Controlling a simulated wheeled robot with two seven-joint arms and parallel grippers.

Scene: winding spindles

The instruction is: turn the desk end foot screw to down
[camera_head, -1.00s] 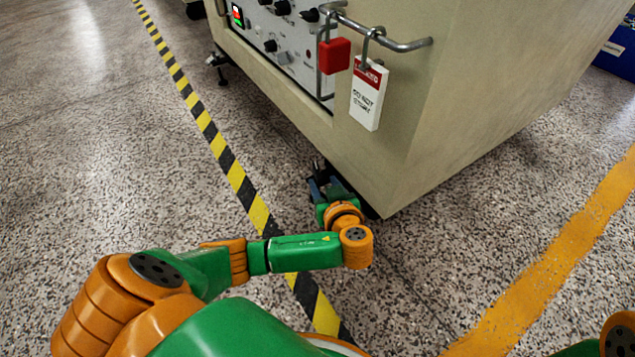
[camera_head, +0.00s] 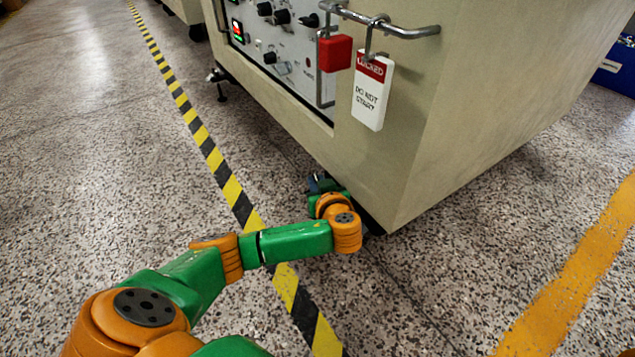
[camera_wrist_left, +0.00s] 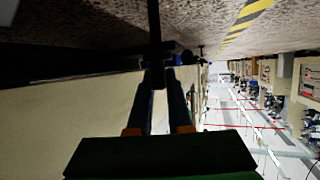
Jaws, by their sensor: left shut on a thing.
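My left gripper (camera_head: 318,184) is low at the bottom edge of the beige machine cabinet (camera_head: 430,160), near its front corner. In the left wrist view, my left gripper (camera_wrist_left: 161,76) has its two dark fingers shut on part of a dark foot screw (camera_wrist_left: 154,22). The screw shows there as a thin dark rod with a crosspiece, between the cabinet underside and the floor. In the head view my wrist and the cabinet edge hide this screw. The wrist picture is dark, so how far the screw is turned cannot be told. My right gripper is not in view.
Another foot (camera_head: 218,84) stands under the cabinet farther left. A rail (camera_head: 390,30) with a red padlock (camera_head: 335,53) and a "Locked" tag (camera_head: 371,92) hangs above my wrist. A black and yellow floor stripe (camera_head: 235,195) runs beneath my arm. Open floor lies at left.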

